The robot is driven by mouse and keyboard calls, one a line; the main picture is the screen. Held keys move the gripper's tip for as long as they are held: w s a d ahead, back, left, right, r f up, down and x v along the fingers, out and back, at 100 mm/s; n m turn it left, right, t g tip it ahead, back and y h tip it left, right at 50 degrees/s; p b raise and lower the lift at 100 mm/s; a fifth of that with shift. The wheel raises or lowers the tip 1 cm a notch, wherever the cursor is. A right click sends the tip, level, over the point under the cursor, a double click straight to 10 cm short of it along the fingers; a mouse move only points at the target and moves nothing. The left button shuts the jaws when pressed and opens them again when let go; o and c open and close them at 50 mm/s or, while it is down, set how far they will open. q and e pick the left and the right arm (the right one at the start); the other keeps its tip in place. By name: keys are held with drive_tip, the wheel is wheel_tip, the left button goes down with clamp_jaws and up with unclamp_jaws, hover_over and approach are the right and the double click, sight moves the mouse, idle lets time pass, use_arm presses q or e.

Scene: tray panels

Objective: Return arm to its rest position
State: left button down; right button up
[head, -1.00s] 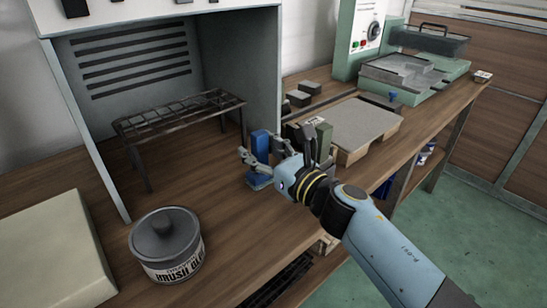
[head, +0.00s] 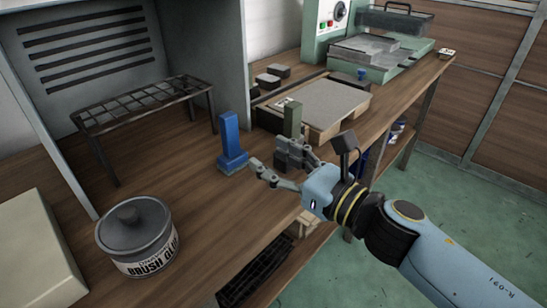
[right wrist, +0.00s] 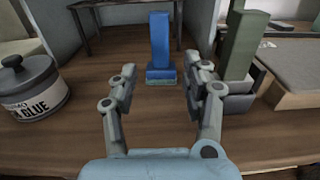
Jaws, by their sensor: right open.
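My right gripper (head: 268,170) is open and empty at the front edge of the wooden workbench (head: 208,213). Its two fingers also show spread apart in the right wrist view (right wrist: 158,95). A blue upright block on a wider blue foot (head: 230,140) stands on the bench just beyond the fingers. In the right wrist view the blue block (right wrist: 160,45) stands between and beyond the fingertips, apart from them. A green upright block (right wrist: 240,48) stands to the right, partly behind the right finger. My left gripper is not in view.
A brush glue tin (head: 137,240) stands at the left front. A wire rack (head: 150,105) stands in the grey booth (head: 185,60). A board with a grey top (head: 325,103) lies behind my gripper. A green machine (head: 400,62) is at the back right. Open floor lies right.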

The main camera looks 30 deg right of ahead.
drive_tip(key=s+d+m+g+h, duration=0.2)
drive_tip(key=d+m+h, duration=0.35)
drive_tip(key=m, duration=0.65)
drive_tip(key=s+d+m+g+h, duration=0.25)
drive_tip(key=d+m+h, duration=0.35)
drive_tip(key=m, duration=0.6)
drive_tip(key=s+a+f+m+g+y, duration=0.25)
drive_tip(key=s+m+g, duration=0.25)
drive_tip(key=s+m, duration=0.35)
drive_tip(key=s+a+f+m+g+y, duration=0.2)
drive_tip(key=s+f+m+g, duration=0.15)
drive_tip(key=s+m, duration=0.45)
drive_tip(key=s+d+f+n+g, duration=0.1)
drive_tip(key=s+f, duration=0.1)
drive_tip(key=f, duration=1.2)
drive_tip(key=s+d+f+g, duration=0.1)
drive_tip(key=s+d+f, duration=0.15)
drive_tip(key=f, duration=1.05)
drive_tip(key=s+f+g, duration=0.1)
drive_tip(key=s+f, duration=1.2)
drive_tip(key=s, duration=0.4)
drive_tip(key=shift+f, duration=0.4)
